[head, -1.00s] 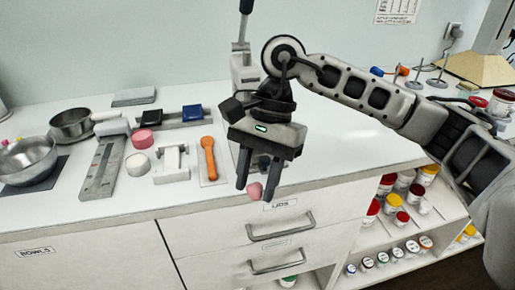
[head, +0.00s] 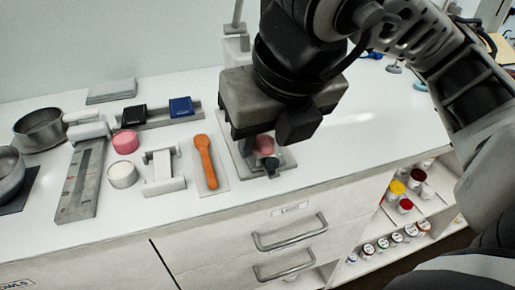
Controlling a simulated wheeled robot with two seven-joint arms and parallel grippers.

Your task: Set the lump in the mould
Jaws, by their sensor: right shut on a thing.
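My right gripper (head: 259,153) points down over the grey plate (head: 232,160) at the foot of the upright press (head: 236,28). It is shut on a small pink lump (head: 264,145), which shows between the fingers. The gripper body hides much of the plate and press. I cannot make out the mould clearly; it may be hidden by the gripper. I cannot tell whether the lump touches what is below it. My left gripper is not in view.
Left of the plate lie an orange spatula (head: 205,160), a white stand (head: 163,172), a pink pot (head: 125,141) and a white pot (head: 122,174). Black and blue blocks (head: 181,106) sit on a grey rail behind. The counter right of the gripper is clear.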

